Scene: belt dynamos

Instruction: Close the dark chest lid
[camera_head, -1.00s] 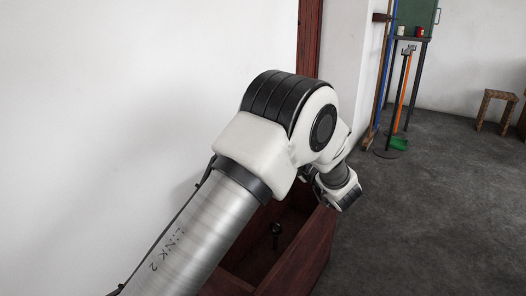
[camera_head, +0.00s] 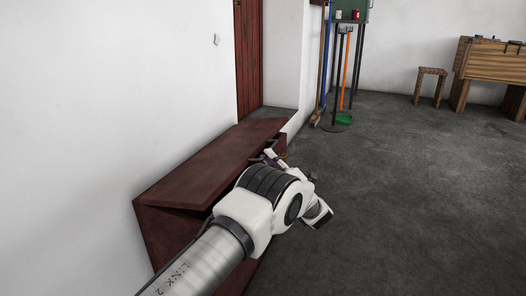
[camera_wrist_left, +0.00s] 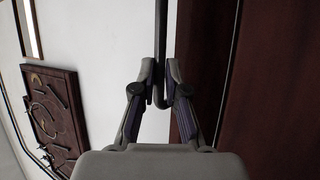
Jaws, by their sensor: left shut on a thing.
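The chest's dark red-brown lid (camera_head: 205,172) stretches along the white wall in the head view. It is swung down low over the chest body (camera_head: 160,232), with a dark gap under its front edge. My left gripper (camera_head: 272,155) is at the lid's far front part, partly hidden by my arm. In the left wrist view my left gripper (camera_wrist_left: 160,82) is shut on a thin dark bar (camera_wrist_left: 161,35), which looks like the lid's handle. Dark red-brown wood (camera_wrist_left: 204,60) fills the right of that view. The chest's inside is hidden. My right gripper is not in view.
A red-brown door (camera_head: 248,55) stands beyond the chest. Brooms and a green dustpan (camera_head: 344,118) are by the wall corner. A stool (camera_head: 431,84) and a wooden bench (camera_head: 490,65) stand at the back right. The grey floor to the right is clear.

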